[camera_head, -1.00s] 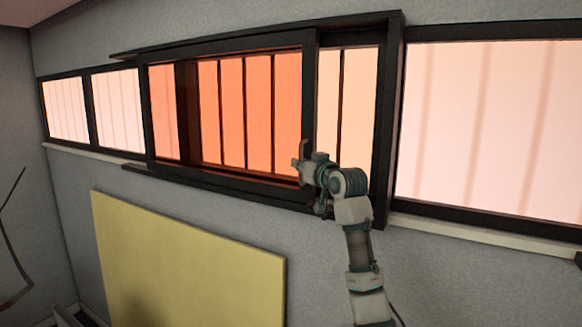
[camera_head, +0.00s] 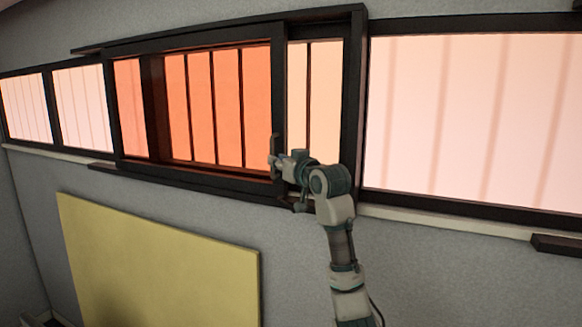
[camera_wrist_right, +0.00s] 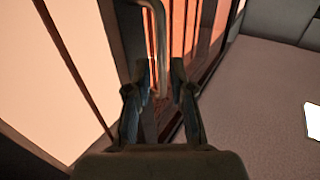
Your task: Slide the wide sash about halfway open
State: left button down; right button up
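The wide sash (camera_head: 228,105) is a dark-framed panel with orange-glowing panes and thin bars, set in a dark window frame (camera_head: 354,95). A paler strip of pane (camera_head: 324,85) shows between the sash's right stile and the frame's right post. My right gripper (camera_head: 277,160) is at the lower end of that right stile. In the right wrist view, a grey bar handle (camera_wrist_right: 158,35) runs down between the two fingers of my right gripper (camera_wrist_right: 160,80). The fingers stand apart, with a gap visible beside the bar. My left gripper is not in view.
Pale fixed windows (camera_head: 470,120) flank the frame on both sides. A light ledge (camera_head: 450,222) runs below the right one, with a dark block (camera_head: 556,245) further right. A yellow panel (camera_head: 160,265) is on the grey wall below the sash.

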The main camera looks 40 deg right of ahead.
jog(key=s, duration=0.7)
jog(key=shift+s+a, duration=0.3)
jog(key=shift+f, duration=0.15)
